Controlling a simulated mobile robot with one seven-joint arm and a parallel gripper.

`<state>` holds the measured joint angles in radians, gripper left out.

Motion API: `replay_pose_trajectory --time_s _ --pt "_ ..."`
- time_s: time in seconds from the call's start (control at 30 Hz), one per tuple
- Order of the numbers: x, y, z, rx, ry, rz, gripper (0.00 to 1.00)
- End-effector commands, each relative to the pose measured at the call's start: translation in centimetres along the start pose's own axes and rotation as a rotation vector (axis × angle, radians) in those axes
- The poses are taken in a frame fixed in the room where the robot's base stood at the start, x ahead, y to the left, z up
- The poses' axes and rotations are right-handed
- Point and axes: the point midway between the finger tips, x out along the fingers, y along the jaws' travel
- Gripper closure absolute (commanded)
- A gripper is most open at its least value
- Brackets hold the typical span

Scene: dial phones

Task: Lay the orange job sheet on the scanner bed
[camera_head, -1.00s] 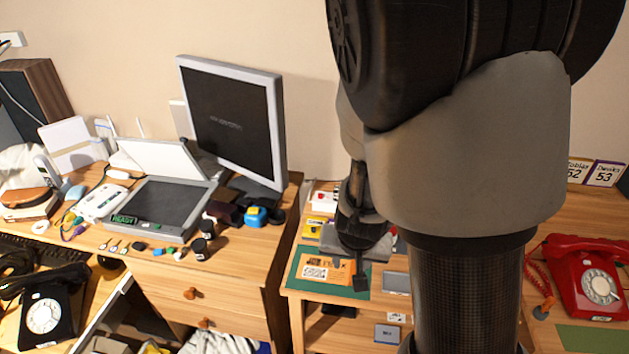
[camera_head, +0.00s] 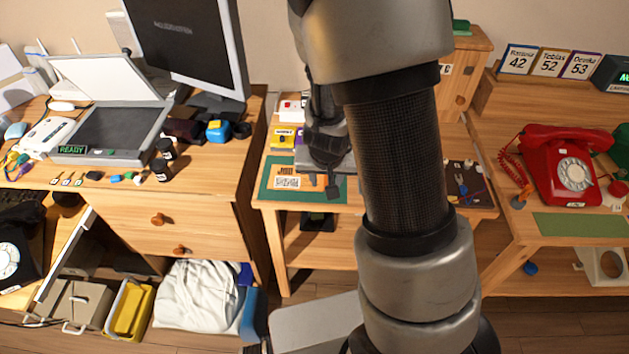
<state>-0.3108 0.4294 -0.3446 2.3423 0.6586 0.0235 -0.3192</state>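The orange job sheet (camera_head: 289,177) lies on a green mat (camera_head: 272,193) on the small middle table, its right part covered by my gripper. My gripper (camera_head: 333,186) is over the sheet's right end, pointing down. Its fingers are small and dark here, and I cannot tell whether they are open, shut or touching the sheet. The scanner (camera_head: 112,135) stands on the left desk with its white lid raised. Its dark bed is bare, and a green READY display shows on its front edge.
A monitor (camera_head: 190,45) stands between scanner and middle table. Small bottles (camera_head: 163,160) and a blue tape dispenser (camera_head: 218,130) sit right of the scanner. A red dial phone (camera_head: 562,165) is on the right table. My arm hides part of the middle table.

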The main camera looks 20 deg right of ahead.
Motion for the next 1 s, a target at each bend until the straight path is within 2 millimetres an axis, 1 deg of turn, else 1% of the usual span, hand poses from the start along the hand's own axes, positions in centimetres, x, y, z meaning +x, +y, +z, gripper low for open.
replay_pose_trajectory --time_s 0.03,0.1,0.2,0.3,0.53,0.57,0.6,0.77,1.0 --pt "1.5 0.2 0.4 0.003 -0.002 0.002 0.64" --pt "2.6 0.3 0.5 0.004 -0.002 0.002 0.64" --pt "3.8 0.3 0.4 0.002 -0.002 0.002 0.64" --pt "4.3 0.3 0.3 0.002 -0.001 0.001 0.64" --pt "4.3 0.2 0.2 0.001 0.0 0.001 0.64" --pt "4.3 0.2 0.2 0.001 0.0 0.001 0.66" --pt "4.3 0.2 0.2 0.001 0.0 0.001 0.72" --pt "4.3 0.2 0.2 0.001 -0.001 0.001 0.99" --pt "4.3 0.2 0.2 0.001 0.0 0.001 1.0"
